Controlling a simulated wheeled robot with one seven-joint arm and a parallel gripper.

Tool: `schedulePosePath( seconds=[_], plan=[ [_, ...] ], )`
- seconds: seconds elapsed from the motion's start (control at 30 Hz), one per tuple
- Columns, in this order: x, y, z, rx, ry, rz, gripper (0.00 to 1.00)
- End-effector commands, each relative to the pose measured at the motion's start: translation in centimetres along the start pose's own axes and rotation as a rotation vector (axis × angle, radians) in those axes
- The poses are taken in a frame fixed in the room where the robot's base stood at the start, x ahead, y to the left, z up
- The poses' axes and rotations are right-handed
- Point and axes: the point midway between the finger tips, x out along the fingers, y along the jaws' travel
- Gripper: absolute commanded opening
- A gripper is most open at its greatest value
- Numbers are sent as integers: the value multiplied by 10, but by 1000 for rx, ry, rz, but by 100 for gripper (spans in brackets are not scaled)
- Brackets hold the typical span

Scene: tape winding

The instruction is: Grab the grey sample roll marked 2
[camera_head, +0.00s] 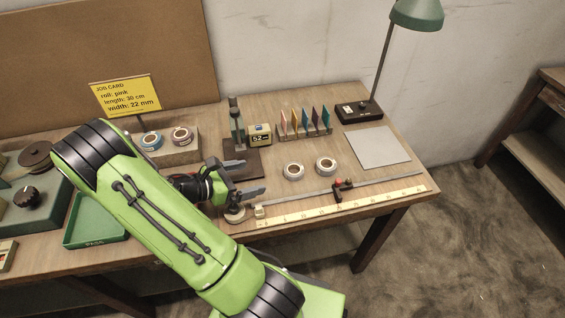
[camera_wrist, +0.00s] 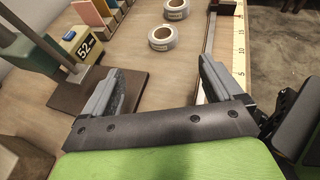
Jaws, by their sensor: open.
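Two grey rolls stand side by side on the table in the head view, a left one (camera_head: 293,171) and a right one (camera_head: 326,166). They also show near the top of the wrist view, the nearer roll (camera_wrist: 162,39) and the farther roll (camera_wrist: 176,10). Their markings are too small to read, so I cannot tell which is marked 2. My gripper (camera_wrist: 160,72) is open and empty, with the nearer roll ahead of it, beyond the fingertips. In the head view my gripper (camera_head: 249,199) is left of both rolls, apart from them.
A dark-based stand (camera_head: 238,160) and a yellow display reading 52 (camera_head: 259,134) are behind my gripper. A rack of coloured cards (camera_head: 304,123) stands behind the rolls. A rail with red-knobbed slider (camera_head: 342,186) and a yellow ruler (camera_head: 345,207) run along the front edge.

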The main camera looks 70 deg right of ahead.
Motion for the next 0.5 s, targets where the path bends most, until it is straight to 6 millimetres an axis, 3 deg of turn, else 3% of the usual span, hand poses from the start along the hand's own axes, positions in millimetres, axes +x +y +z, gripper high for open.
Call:
schedulePosePath(
  seconds=[0.3,0.5],
  plan=[
    [79,-2,-3,2,2,-8,93],
    [104,-2,-3,3,2,-6,93]
  ],
)
